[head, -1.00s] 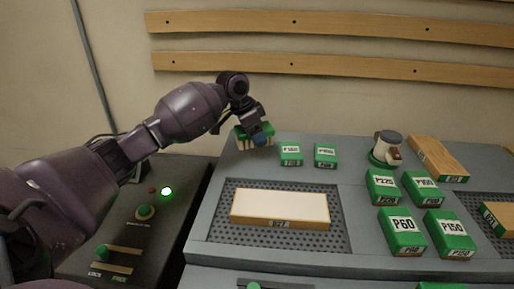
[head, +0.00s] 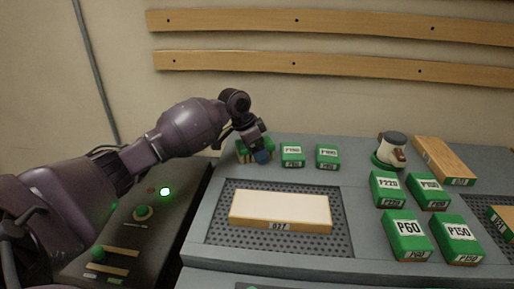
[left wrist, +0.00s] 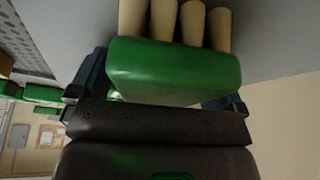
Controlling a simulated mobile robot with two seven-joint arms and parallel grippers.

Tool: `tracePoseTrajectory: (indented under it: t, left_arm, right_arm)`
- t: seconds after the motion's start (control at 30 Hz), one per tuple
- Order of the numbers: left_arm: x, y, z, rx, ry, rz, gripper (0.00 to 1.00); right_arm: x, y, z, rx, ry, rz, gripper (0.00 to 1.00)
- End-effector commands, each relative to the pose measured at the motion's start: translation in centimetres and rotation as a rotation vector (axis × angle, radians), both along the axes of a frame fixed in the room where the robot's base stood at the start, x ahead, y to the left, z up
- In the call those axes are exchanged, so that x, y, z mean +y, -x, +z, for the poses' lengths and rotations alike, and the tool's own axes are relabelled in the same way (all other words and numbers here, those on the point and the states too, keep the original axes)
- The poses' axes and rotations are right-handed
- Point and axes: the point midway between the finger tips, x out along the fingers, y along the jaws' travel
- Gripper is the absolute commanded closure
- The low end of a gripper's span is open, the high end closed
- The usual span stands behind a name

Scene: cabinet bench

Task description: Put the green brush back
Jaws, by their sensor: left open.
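The green brush (head: 241,152), a green block with thick pale bristle tufts, is at the back left corner of the grey bench top (head: 225,185). It looks to be resting on or just above the surface; contact is hard to tell. My left gripper (head: 254,151) is over it from above, one blue fingertip showing on its right side. In the left wrist view the brush (left wrist: 175,70) lies between the two open fingers (left wrist: 158,88), its tufts pointing away from the palm. My right gripper is not in view.
Two small green blocks (head: 292,156) stand close right of the brush. A pale board (head: 280,208) lies on a perforated mat (head: 340,245).

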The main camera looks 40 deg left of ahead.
Motion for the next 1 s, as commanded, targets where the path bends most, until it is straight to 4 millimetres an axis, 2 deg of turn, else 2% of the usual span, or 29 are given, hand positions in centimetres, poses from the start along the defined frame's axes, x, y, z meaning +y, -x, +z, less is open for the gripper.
tracePoseTrajectory:
  t: [0.17,0.23,0.5,0.7,0.83,1.0]
  left_arm:
    - [0.0,0.0,0.3,-0.001,-0.001,0.000,0.04]
    - [0.2,0.2,1.0,-0.003,-0.001,0.000,0.04]
    - [1.2,1.6,5.8,-0.010,-0.002,0.000,0.04]
    - [2.0,2.7,9.0,-0.008,-0.001,0.000,0.04]
    - [2.4,3.3,10.4,-0.005,0.000,0.000,0.04]
    - [2.6,3.6,11.3,-0.001,0.000,-0.001,0.04]
  right_arm:
    - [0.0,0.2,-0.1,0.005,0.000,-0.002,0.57]
    - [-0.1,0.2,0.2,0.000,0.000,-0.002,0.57]
    - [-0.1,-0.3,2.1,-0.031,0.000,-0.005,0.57]
    - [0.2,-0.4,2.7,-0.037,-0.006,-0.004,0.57]
    - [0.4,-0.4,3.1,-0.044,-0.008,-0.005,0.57]
    - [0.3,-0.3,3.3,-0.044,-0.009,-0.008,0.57]
